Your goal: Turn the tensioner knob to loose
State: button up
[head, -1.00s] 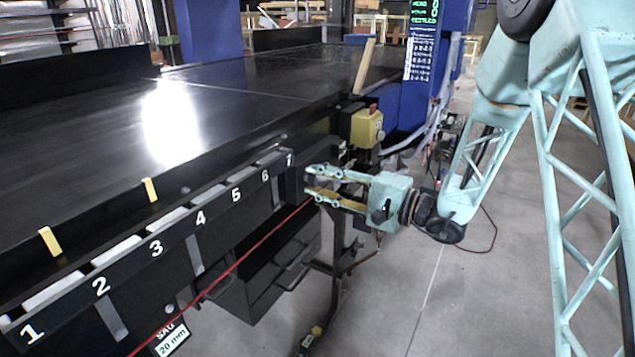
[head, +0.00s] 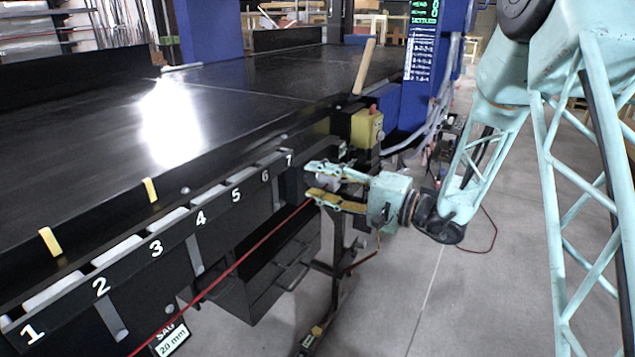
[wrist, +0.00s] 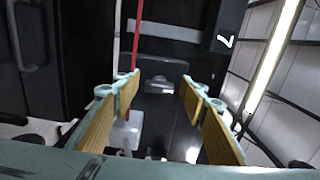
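A small grey knob-like part (wrist: 160,84), which looks like the tensioner knob, shows ahead between the fingertips in the wrist view. A pale grey part (head: 327,184) is partly visible between the fingers in the head view. I cannot tell whether the fingers touch it. The knob's setting cannot be read.
A red cord (head: 250,257) runs along the table's side and passes close to the fingers. A yellow button box (head: 367,128) sits above my gripper. The numbered rail (head: 180,225) lies to the left. A "SAG 20 mm" tag (head: 172,338) hangs below.

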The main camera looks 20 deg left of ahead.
jog(key=shift+d, duration=0.1)
dwell(0.3)
jog(key=v, duration=1.1)
jog(key=shift+d, duration=0.4)
jog(key=shift+s, duration=0.1)
jog(key=shift+s, duration=0.1)
